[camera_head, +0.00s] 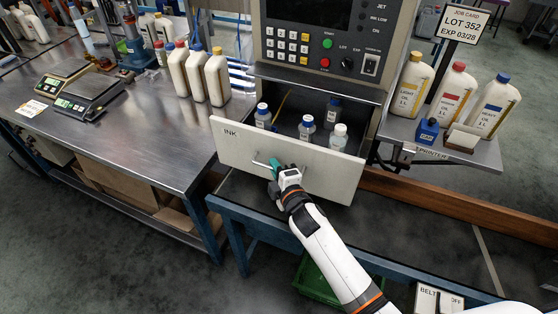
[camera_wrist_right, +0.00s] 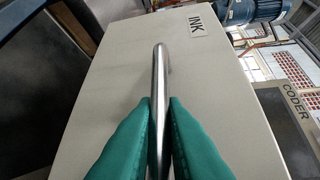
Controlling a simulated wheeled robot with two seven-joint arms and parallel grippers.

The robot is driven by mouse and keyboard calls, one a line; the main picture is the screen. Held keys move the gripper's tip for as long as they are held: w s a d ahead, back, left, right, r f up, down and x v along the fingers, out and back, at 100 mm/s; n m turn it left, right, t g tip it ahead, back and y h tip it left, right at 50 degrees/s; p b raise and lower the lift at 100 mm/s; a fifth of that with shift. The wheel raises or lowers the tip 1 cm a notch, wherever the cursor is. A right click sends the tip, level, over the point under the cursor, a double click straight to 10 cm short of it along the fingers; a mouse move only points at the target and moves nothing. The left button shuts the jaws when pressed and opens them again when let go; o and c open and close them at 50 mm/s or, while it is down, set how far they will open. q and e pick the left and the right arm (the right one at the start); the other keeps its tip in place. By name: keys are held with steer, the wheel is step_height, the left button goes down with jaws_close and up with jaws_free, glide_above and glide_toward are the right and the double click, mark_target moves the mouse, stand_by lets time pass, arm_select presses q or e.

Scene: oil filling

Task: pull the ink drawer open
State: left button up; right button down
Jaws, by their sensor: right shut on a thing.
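The ink drawer (camera_head: 238,144) is the cream drawer under the control panel, with its front marked INK. It stands pulled out, and several small bottles show inside it. Its metal bar handle (camera_wrist_right: 159,75) runs up the middle of the right wrist view, in front of the drawer front (camera_wrist_right: 110,75). My right gripper (camera_head: 276,164) has green fingers and is at the handle. In the right wrist view the fingers (camera_wrist_right: 160,115) are shut on the handle, one on each side. My left gripper is not in view.
A steel bench (camera_head: 130,140) stands to the left with scales (camera_head: 82,88) and oil bottles (camera_head: 216,80). A shelf (camera_head: 475,155) on the right holds labelled oil bottles (camera_head: 452,90). A green crate (camera_head: 318,283) lies below the drawer. A blue-framed bench edge (camera_head: 235,210) runs beneath the drawer.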

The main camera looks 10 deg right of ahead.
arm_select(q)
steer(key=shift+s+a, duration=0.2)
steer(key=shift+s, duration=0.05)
arm_select(e)
steer(key=shift+s+a, duration=0.25)
steer(key=shift+s, duration=0.15)
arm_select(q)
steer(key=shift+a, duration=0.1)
arm_select(e)
steer(key=c, duration=1.5)
jaws_free()
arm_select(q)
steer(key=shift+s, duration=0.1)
